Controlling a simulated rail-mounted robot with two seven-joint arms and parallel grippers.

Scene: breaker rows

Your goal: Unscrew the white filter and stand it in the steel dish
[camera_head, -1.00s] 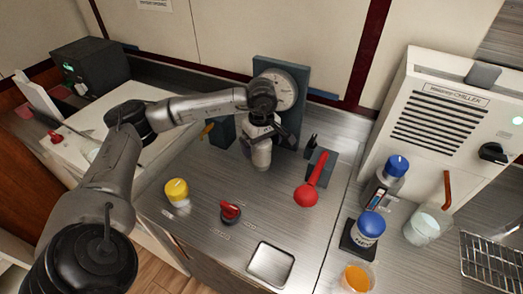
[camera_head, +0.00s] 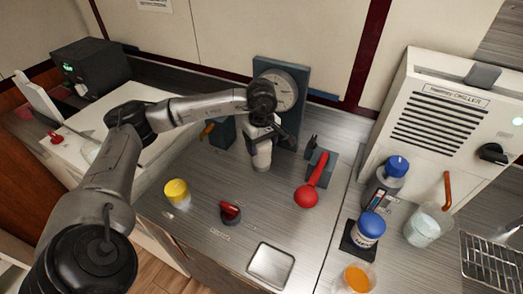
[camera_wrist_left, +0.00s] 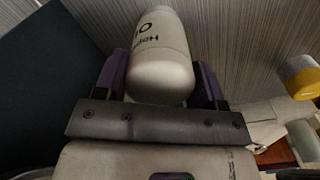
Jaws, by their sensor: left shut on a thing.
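The white filter (camera_head: 262,157) hangs upright under my left gripper (camera_head: 260,138), in front of the grey-blue panel with the round gauge. In the left wrist view the filter (camera_wrist_left: 160,65), a white cylinder with dark lettering, sits between both fingers of my left gripper (camera_wrist_left: 162,85), which is shut on it. Whether the filter's top is still joined to its mount is hidden by the gripper. The steel dish (camera_head: 271,265), a shallow square tray, lies empty at the front of the steel counter. My right gripper is not in view.
Blue-lidded jars (camera_head: 371,226), an orange cup (camera_head: 358,279) and a chiller (camera_head: 440,120) are at the right. Bare counter lies between filter and dish.

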